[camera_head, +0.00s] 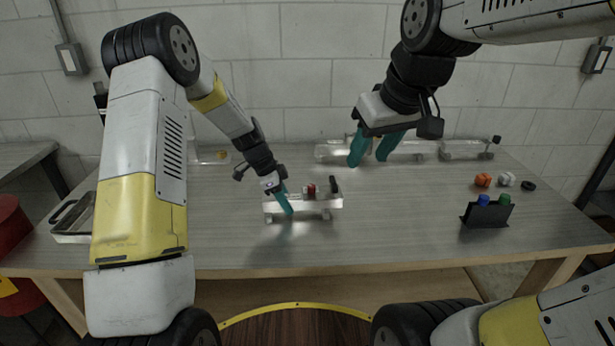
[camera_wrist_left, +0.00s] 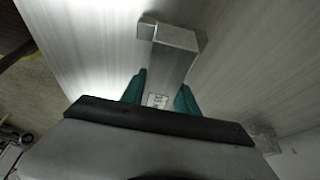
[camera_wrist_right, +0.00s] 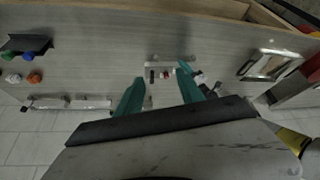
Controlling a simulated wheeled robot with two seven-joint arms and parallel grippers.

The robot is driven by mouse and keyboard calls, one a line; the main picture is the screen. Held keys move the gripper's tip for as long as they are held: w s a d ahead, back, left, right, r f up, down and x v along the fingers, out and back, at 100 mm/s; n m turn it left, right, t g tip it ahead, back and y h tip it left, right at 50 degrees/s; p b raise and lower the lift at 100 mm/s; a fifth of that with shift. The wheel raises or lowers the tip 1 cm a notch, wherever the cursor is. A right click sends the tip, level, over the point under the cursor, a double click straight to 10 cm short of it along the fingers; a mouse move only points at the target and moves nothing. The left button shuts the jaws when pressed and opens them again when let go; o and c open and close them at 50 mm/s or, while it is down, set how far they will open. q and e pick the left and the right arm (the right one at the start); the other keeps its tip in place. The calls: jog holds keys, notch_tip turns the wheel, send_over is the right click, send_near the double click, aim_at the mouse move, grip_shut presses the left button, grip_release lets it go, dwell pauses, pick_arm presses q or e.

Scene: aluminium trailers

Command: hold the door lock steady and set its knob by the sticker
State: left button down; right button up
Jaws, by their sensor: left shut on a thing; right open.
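The door lock (camera_head: 322,205) is a short silver block on the middle of the table, with a red part (camera_head: 311,190) and an upright black part (camera_head: 333,184) on top. I cannot tell for sure which of these is the knob. My left gripper (camera_head: 286,203) is shut on the lock's left end. In the left wrist view the silver block (camera_wrist_left: 174,62) runs between its teal fingers, and a small white sticker (camera_wrist_left: 157,101) shows on it. My right gripper (camera_head: 370,150) is open and empty, raised above the table behind and right of the lock.
Silver rail pieces (camera_head: 468,149) lie along the table's back edge. At the right are an orange knob (camera_head: 483,180), a white one (camera_head: 506,179), a black ring (camera_head: 528,185) and a black holder (camera_head: 486,215) with blue and green pieces. A metal tray (camera_wrist_right: 270,64) lies at the left end.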

jog(key=w+a+n+g, duration=0.2)
jog(key=w+n, duration=0.2)
jog(key=w, duration=0.4)
jog(key=n+g+h, duration=0.2)
jog(key=n+g, duration=0.1)
jog(key=n, duration=0.8)
send_over(312, 186)
notch_tip(312, 186, down, 13)
notch_tip(312, 186, down, 11)
jog(key=shift+w+r, duration=0.1)
grip_shut()
